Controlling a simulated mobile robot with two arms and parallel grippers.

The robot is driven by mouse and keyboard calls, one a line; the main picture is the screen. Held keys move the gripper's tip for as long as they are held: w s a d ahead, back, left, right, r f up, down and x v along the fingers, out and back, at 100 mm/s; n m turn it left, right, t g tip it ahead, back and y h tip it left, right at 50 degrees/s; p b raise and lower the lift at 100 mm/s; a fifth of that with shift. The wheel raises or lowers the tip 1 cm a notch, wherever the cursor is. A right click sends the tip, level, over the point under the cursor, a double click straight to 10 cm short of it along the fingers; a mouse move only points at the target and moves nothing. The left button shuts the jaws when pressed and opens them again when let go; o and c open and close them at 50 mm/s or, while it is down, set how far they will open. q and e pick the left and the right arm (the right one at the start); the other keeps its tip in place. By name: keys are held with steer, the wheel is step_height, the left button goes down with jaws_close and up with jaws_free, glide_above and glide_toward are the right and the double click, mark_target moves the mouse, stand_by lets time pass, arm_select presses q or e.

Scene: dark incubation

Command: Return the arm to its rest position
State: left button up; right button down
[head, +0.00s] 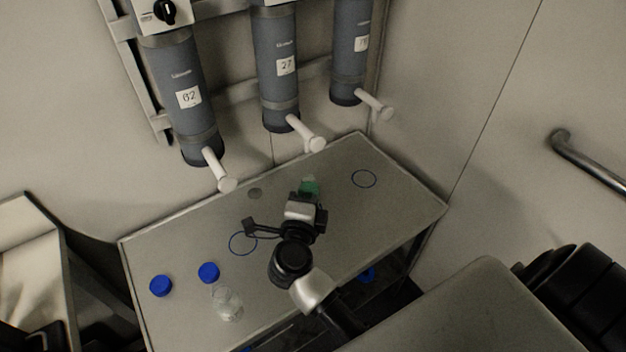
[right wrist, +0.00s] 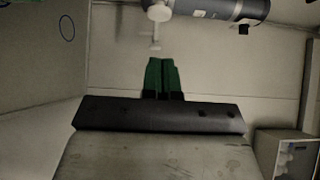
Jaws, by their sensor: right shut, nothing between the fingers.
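My right arm reaches in over the table from the lower right in the head view. Its gripper (head: 309,186) has green fingertips and is above the middle of the table (head: 405,205). In the right wrist view the green fingers of the right gripper (right wrist: 162,76) are together, with nothing between them. It is apart from the wall-mounted cylinders, and the tabletop under it is partly hidden by the arm. My left gripper is not in view.
A clear bottle (head: 228,303) stands at the table's front left, near two blue caps (head: 209,272) (head: 161,286). Three grey cylinders (head: 283,70) with white spouts hang on the wall behind. A metal handle (head: 590,163) is on the right wall.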

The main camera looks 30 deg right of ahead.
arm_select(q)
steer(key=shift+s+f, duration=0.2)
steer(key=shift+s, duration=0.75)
arm_select(e)
steer(key=shift+s+a, duration=0.35)
steer(key=shift+a, duration=0.05)
steer(key=shift+s, duration=0.1)
